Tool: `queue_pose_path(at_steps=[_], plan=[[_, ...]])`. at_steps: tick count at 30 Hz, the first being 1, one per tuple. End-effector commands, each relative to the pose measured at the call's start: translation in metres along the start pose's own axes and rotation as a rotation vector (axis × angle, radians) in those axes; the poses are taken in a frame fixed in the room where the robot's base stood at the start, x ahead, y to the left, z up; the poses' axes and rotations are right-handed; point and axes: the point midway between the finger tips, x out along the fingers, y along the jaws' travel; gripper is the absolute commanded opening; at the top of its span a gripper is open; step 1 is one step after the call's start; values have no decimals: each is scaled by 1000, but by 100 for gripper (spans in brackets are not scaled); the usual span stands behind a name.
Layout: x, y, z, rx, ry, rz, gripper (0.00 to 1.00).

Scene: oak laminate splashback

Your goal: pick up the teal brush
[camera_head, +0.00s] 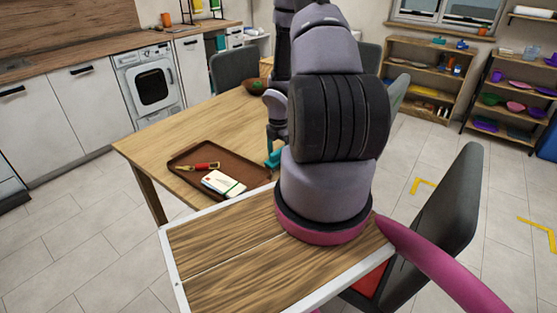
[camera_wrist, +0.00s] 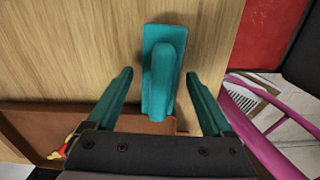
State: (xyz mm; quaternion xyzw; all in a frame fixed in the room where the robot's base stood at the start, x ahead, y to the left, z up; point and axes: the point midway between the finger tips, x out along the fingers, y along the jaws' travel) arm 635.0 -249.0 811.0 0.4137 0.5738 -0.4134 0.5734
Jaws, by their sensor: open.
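The teal brush (camera_wrist: 152,92) shows in the wrist view, on the wooden table beside the brown tray (camera_wrist: 30,117). It has a flat rectangular base with a rounded handle on top. Its near end reaches the tray's rim; I cannot tell if it touches. My gripper (camera_wrist: 160,73) is open, with one teal finger on each side of the brush and visible gaps between. The fingers hold nothing. In the head view my arm hides most of this area; a small teal patch shows beside it, and I cannot tell whether it is brush or finger.
The tray also shows in the head view (camera_head: 213,150), with a red and yellow tool (camera_head: 200,166) and a white notebook (camera_head: 222,182) on it. A bowl (camera_head: 256,86) stands at the table's far end. Dark chairs (camera_head: 445,215) stand around the table (camera_head: 150,145). The table's left part is clear.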

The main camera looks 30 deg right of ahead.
Motion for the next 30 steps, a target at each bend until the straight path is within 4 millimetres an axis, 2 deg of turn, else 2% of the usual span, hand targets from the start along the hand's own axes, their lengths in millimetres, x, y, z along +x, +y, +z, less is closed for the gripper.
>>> queue_pose_path(at_steps=[3, 10, 11, 15, 17, 26, 30], plan=[[10, 0, 0, -1, 0, -1, 85], [11, 0, 0, 0, 0, 0, 85], [11, 0, 0, 0, 0, 0, 77], [11, 0, 0, 0, 0, 0, 24], [11, 0, 0, 0, 0, 0, 1], [8, 0, 0, 1, -1, 1, 0], [-3, 0, 1, 3, -1, 2, 0]])
